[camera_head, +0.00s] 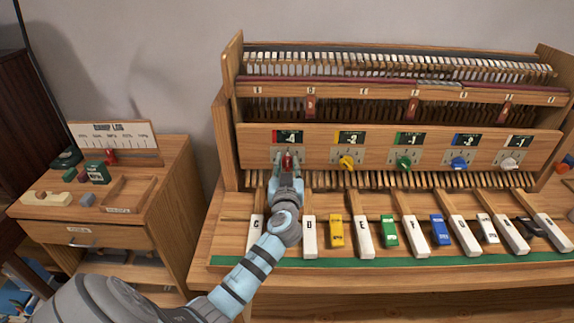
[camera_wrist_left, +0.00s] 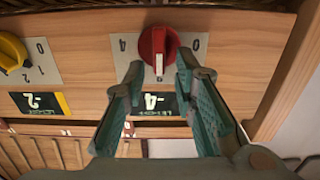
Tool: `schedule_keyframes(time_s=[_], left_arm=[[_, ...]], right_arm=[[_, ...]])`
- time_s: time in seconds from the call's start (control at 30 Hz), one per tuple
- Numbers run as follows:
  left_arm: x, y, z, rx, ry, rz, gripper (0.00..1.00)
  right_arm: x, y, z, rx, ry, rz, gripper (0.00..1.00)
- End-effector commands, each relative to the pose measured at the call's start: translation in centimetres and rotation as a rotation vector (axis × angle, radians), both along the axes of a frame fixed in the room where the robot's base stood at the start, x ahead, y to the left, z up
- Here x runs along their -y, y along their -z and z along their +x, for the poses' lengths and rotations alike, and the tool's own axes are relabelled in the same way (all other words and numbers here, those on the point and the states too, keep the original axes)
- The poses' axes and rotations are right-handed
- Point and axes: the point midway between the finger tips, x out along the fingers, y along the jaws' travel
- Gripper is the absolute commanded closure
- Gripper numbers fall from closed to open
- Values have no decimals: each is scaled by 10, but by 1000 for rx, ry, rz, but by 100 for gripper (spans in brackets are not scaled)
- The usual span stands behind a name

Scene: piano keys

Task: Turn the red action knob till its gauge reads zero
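The red knob (camera_head: 287,160) is the leftmost of the row of knobs on the wooden front panel. In the left wrist view the red knob (camera_wrist_left: 158,48) has a white pointer line and a pale plate behind it. Its dark gauge (camera_wrist_left: 155,103) appears to read -4; the same gauge (camera_head: 289,137) is small in the head view. My left gripper (camera_head: 286,172) is at the red knob. In the wrist view its fingers (camera_wrist_left: 160,72) are apart, one on each side of the knob, with gaps visible. Firm contact cannot be seen. My right gripper is not in view.
The yellow knob (camera_head: 346,162) sits right of the red one, then green (camera_head: 403,162), blue (camera_head: 459,163) and white (camera_head: 509,162) knobs. Piano keys (camera_head: 309,238) lie below the panel. A side cabinet (camera_head: 155,225) with small items stands at the left.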

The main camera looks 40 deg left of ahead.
Motion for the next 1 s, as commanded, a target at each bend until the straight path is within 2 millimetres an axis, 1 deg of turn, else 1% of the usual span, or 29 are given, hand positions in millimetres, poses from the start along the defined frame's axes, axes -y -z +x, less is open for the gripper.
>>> schedule_keyframes(time_s=[0.03,0.1,0.13,0.57,0.77,1.0], left_arm=[[0,0,0,0,0,0,87],[0,0,0,0,0,0,98],[0,0,0,0,0,0,100],[1,0,0,-22,0,29,100],[2,1,1,-80,0,106,100],[5,2,3,-199,0,263,100]], right_arm=[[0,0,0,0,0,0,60],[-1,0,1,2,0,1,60],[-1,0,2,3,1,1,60],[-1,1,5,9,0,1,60],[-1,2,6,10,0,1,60],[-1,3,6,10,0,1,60]])
